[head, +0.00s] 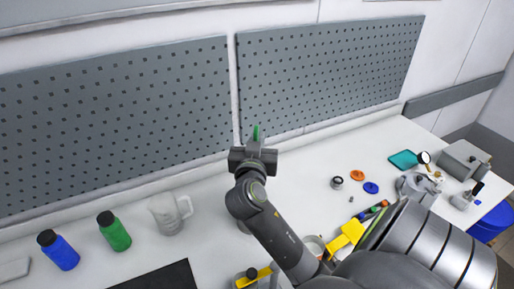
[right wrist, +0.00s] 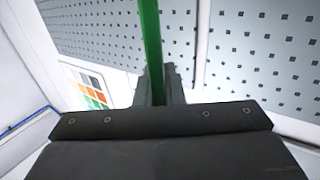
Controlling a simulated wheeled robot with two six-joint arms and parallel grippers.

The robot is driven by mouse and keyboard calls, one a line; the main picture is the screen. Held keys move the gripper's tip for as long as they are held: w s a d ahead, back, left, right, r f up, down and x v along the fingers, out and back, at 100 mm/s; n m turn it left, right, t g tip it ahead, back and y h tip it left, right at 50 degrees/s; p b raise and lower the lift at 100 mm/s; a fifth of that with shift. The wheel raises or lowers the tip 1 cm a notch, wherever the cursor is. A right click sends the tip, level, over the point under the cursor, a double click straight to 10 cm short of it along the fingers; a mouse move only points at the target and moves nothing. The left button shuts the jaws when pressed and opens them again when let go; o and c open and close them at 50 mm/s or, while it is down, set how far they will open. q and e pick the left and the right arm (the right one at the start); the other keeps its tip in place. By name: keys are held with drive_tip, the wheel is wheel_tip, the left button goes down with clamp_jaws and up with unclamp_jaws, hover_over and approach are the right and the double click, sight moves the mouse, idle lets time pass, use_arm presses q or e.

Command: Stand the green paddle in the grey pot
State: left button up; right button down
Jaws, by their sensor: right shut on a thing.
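The green paddle (head: 256,132) is held in my right gripper (head: 254,152), near the pegboard at the back of the bench. The right wrist view shows it as a long green bar (right wrist: 151,45) rising upright between the fingers (right wrist: 157,88), which are shut on it. Its lower end is hidden by the gripper. A grey edge (head: 243,227) shows beside my right arm; the arm covers most of it, and I cannot tell whether it is the grey pot. My left gripper is not in view.
A light grey jug (head: 171,214), a green bottle (head: 114,233) and a blue bottle (head: 59,252) stand on the left. Orange (head: 357,175) and blue (head: 371,187) discs lie right of my arm. A teal tray (head: 403,159) lies farther right. The white bench between jug and arm is clear.

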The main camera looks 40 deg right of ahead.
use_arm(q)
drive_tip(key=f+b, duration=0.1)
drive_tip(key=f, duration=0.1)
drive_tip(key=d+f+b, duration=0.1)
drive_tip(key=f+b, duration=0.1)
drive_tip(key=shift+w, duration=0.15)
use_arm(e)
wheel_tip(320, 180, down, 5)
drive_tip(key=shift+w+r, duration=0.1)
drive_tip(key=shift+r, duration=0.05)
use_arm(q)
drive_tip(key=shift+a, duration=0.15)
use_arm(e)
drive_tip(key=shift+b, duration=0.3)
drive_tip(key=c, duration=1.5)
unclamp_jaws()
drive_tip(key=shift+c, duration=0.2)
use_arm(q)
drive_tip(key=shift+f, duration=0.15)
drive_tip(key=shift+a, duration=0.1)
